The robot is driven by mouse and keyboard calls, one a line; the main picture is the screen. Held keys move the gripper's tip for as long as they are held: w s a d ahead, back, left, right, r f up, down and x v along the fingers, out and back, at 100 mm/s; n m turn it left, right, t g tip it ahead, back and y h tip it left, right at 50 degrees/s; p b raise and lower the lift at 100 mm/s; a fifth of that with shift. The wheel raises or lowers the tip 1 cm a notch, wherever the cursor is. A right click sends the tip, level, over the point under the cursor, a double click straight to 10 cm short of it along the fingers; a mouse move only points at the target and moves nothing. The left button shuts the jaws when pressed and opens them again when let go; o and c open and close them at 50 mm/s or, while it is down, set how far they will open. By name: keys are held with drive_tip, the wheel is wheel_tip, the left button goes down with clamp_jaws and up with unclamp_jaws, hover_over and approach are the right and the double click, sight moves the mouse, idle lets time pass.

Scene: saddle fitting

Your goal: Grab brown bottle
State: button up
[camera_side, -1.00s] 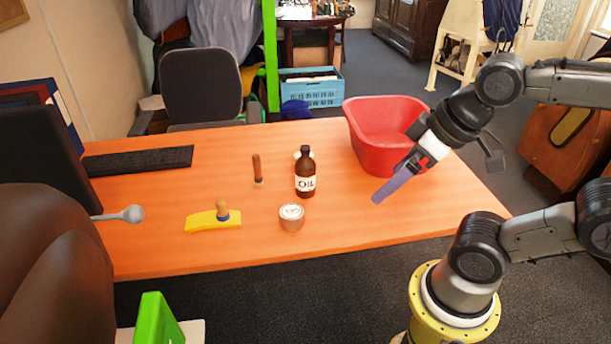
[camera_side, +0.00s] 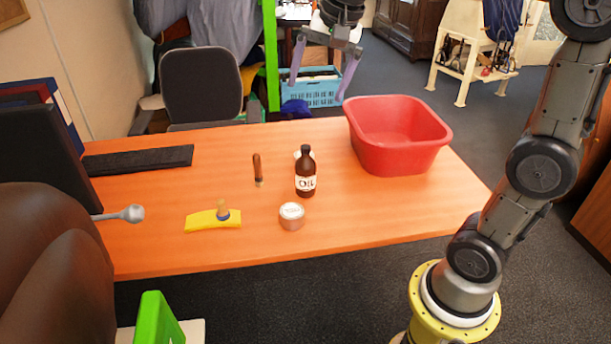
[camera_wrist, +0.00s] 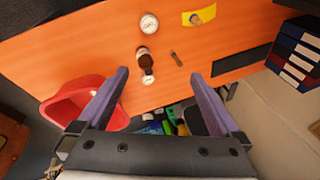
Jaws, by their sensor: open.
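The brown bottle (camera_side: 306,173) stands upright on the orange table, with a dark cap and a white OIL label. It also shows from above in the wrist view (camera_wrist: 145,62), ahead of my fingers. My gripper (camera_side: 317,92) is open and empty, high above the table's far edge, above and behind the bottle in the side view. Its two purple fingers stand wide apart in the wrist view (camera_wrist: 162,80).
A red tub (camera_side: 400,140) stands right of the bottle. A round tin (camera_side: 291,217) is in front of it, a brown-handled tool (camera_side: 257,170) to its left, and a white round item (camera_side: 298,154) just behind. The keyboard (camera_side: 138,160) is far left.

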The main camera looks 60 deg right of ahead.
drive_tip(key=w+d+f+m+g, duration=0.1)
drive_tip(key=w+d+f+m, duration=0.2)
drive_tip(key=w, duration=0.4)
drive_tip(key=m+g, duration=0.2)
drive_tip(key=g, duration=0.1)
hover_over(305, 158)
drive_tip(key=shift+y, duration=0.3)
drive_tip(key=f, duration=1.5)
drive_tip(key=shift+w+d, duration=0.15)
drive_tip(key=shift+d, duration=0.15)
wheel_tip(305, 158, down, 8)
drive_tip(key=shift+r, duration=0.15)
drive_tip(key=shift+w+d+f, duration=0.1)
drive_tip(key=shift+d+f, duration=0.05)
drive_tip(key=shift+f, duration=1.3)
drive_tip(key=shift+w+d+f, duration=0.1)
drive_tip(key=shift+f, duration=1.35)
drive_tip(key=shift+c, duration=0.2)
drive_tip(key=shift+r, duration=0.15)
clamp_jaws()
